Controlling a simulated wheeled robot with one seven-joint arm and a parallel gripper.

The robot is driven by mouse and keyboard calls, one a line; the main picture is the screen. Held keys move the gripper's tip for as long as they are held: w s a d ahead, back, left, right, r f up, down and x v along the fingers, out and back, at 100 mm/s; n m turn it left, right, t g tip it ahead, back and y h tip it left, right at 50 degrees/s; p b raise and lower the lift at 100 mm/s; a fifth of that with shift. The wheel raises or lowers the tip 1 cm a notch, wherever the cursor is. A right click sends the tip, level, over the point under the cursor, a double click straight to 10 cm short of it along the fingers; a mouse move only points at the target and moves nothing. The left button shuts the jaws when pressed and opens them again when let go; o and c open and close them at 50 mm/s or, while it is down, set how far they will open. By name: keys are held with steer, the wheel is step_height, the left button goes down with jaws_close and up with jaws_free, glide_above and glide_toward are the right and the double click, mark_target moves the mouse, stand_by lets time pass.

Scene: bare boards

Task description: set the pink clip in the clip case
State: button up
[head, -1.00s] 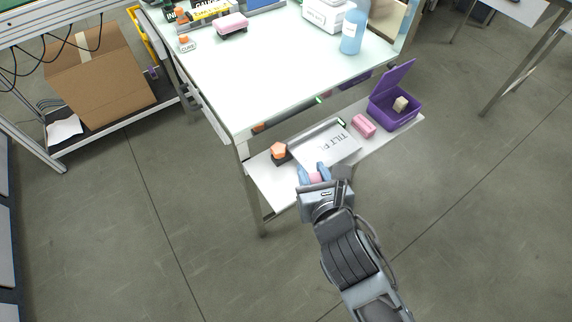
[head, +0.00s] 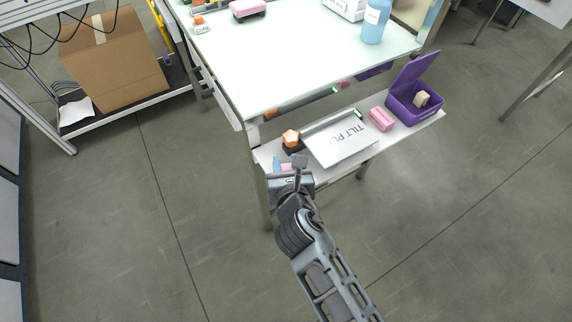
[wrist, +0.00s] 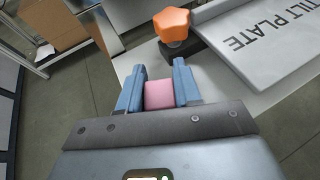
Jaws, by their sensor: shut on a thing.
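My gripper (wrist: 159,72) is shut on a pink block, which I take for the pink clip (wrist: 159,95); it sits between the two blue fingers. In the head view my gripper (head: 286,162) is at the left end of the low shelf, with only a little pink showing. The purple case (head: 414,109), which I take for the clip case, stands at the shelf's right end with its lid up. A pale beige piece (head: 422,99) is inside it. Another pink piece (head: 381,119) lies on the shelf just left of the case.
A tilt plate (head: 342,140) with an orange knob (head: 291,137) lies on the shelf between my gripper and the case. The glass-topped table (head: 300,60) rises behind the shelf. Open floor (head: 450,210) lies in front.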

steer(key=shift+f, duration=0.15)
steer(key=o, duration=1.1)
steer(key=shift+r, duration=0.25)
steer(key=p+v, duration=0.1)
steer(key=v, duration=1.1)
